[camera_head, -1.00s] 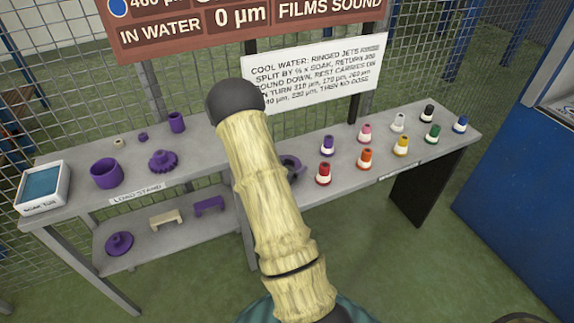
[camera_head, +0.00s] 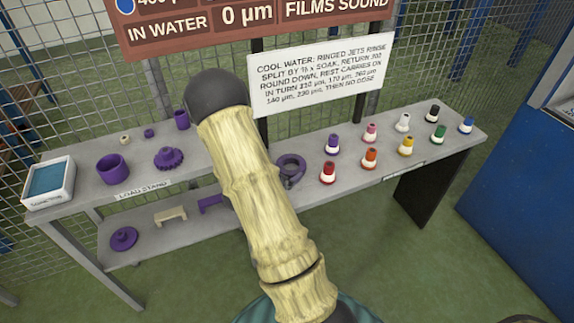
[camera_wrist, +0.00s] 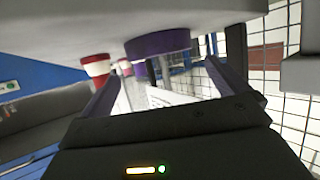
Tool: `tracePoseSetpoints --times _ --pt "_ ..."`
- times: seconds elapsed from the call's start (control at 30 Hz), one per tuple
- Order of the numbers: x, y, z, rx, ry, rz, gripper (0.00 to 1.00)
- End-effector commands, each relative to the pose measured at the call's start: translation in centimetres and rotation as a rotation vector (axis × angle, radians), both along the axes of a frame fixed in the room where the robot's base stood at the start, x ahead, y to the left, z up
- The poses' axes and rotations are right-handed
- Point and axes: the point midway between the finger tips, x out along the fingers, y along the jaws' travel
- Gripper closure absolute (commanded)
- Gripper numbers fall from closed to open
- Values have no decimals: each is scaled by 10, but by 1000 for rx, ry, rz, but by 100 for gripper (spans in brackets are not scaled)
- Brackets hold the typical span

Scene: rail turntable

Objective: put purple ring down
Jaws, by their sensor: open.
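The purple ring (camera_head: 300,166) lies on the grey table top just right of my arm in the head view, with its near left part close to the arm's edge. In the wrist view, which is upside down, a purple round piece (camera_wrist: 158,44), seemingly the ring, rests on the table surface. My gripper (camera_wrist: 162,70) is open, its two fingers spread on either side of the purple piece in the picture. No contact can be made out. My gripper is hidden behind my arm in the head view.
Several coloured cones, including a red one (camera_head: 328,173), stand right of the ring. A purple cup (camera_head: 112,168) and purple gear (camera_head: 168,158) stand left, near a white tub (camera_head: 48,188). A lower shelf (camera_head: 150,245) holds more parts. A white sign (camera_head: 320,75) hangs behind.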

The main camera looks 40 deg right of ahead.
Motion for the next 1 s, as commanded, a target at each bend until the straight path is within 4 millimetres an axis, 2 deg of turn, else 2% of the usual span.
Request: tracePoseSetpoints --times 0.1,0.3,0.87,1.0 --pt "-7 22 10 0 0 5 0" --pt "-14 38 16 0 0 4 0" --pt "-14 38 17 0 1 1 0" --pt "-9 44 19 34 -2 33 0"
